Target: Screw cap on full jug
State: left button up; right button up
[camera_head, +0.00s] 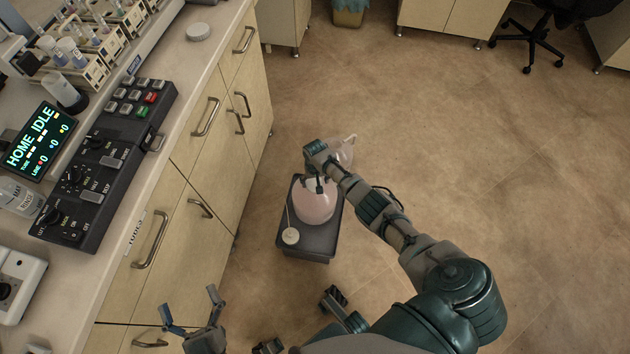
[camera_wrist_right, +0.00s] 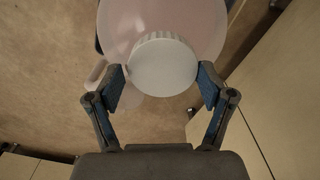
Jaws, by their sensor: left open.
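A pinkish rounded jug (camera_head: 315,207) stands in a dark tray on the floor. My right gripper (camera_head: 320,186) reaches down over its top. In the right wrist view, a white ribbed cap (camera_wrist_right: 163,68) sits between the right fingers (camera_wrist_right: 162,86), with both pads against its sides. The pink jug body (camera_wrist_right: 205,25) shows behind the cap. I cannot tell whether the cap is seated on the neck. A second pale jug (camera_head: 347,150) with a handle is partly hidden behind my right wrist. My left gripper (camera_head: 191,316) is open and empty near the cabinet front.
The dark tray (camera_head: 311,245) also holds a small white disc (camera_head: 290,236) with a thin tube. Cabinets with handles stand left of it. The counter holds a control panel (camera_head: 100,165), vial racks and a white round lid (camera_head: 198,32).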

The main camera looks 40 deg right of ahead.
jog(key=c, duration=1)
jog(key=shift+o, duration=0.2)
jog(key=m, duration=0.3)
jog(key=shift+s+p, duration=0.1)
jog(key=shift+p, duration=0.25)
jog(key=m, duration=0.3)
jog(key=shift+m, duration=0.4)
jog(key=m, duration=0.4)
jog(key=shift+p, duration=0.4)
pick_arm(q)
notch_tip(320, 180, up, 2)
jog(key=shift+a+r, duration=0.1)
jog(key=shift+r, duration=0.1)
pick_arm(e)
jog(key=m, duration=0.3)
jog(key=o, duration=1.4)
jog(key=shift+f, duration=0.1)
jog(key=shift+c, duration=0.2)
jog(key=shift+o, duration=1.4)
